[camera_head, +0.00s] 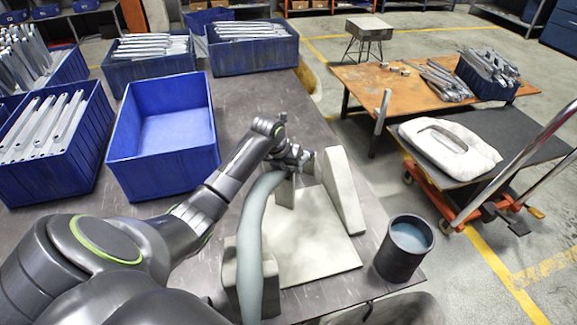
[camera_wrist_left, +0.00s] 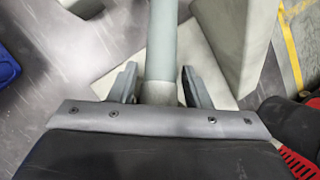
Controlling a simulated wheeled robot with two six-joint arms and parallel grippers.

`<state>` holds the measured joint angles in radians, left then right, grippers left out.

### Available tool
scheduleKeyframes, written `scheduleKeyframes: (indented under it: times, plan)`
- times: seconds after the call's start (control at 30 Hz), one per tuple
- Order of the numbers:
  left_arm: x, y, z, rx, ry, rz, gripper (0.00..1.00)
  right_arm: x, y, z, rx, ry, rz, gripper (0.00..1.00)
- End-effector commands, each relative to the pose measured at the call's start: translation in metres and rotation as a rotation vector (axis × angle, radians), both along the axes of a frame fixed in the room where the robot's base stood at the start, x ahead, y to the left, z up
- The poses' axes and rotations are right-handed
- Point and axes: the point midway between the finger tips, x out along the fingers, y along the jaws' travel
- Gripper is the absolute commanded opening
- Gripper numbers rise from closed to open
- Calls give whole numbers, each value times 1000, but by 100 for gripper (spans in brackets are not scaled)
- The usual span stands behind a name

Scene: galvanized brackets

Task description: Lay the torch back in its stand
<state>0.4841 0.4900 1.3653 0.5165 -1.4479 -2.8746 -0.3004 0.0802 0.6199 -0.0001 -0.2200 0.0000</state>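The torch (camera_head: 249,230) shows as a long, curved grey-green tube in the head view. It rises from the front edge of the stand (camera_head: 320,252) to my left gripper (camera_head: 300,158). The stand has a pale base plate, a tall wedge-shaped side at right and a grey block (camera_head: 230,277) beside the tube in front. In the left wrist view, the torch (camera_wrist_left: 162,45) runs between the two fingers of my left gripper (camera_wrist_left: 160,85). Narrow gaps show on both sides, so the fingers look open around it. The torch's far end is hidden by the gripper. My right gripper is out of view.
A dark cup (camera_head: 404,249) stands right of the stand at the bench's edge. An empty blue bin (camera_head: 130,158) and several blue bins of brackets stand at left and back. An orange table (camera_head: 360,82) and a cart (camera_head: 520,155) are at right.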

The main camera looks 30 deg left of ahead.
Motion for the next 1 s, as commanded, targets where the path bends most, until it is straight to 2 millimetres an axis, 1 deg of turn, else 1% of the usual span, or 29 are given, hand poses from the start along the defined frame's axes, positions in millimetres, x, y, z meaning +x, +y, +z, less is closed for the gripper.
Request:
scheduleKeyframes:
  times: [0.03,0.07,0.33,0.47,0.57,0.67,0.87,1.0]
  plan:
    - [0,0,0,0,0,0,51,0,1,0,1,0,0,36]
    - [0,0,0,0,1,0,54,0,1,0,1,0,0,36]
    - [-1,0,-2,-1,5,1,54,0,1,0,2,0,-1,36]
    - [-3,1,5,0,1,0,54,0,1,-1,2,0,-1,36]
    - [-7,2,16,2,0,1,54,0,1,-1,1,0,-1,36]
    - [-14,3,31,3,-2,-1,54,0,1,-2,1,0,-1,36]
    - [-31,5,73,4,-3,0,54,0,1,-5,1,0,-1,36]
    - [-45,6,104,6,-4,-1,54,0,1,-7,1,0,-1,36]
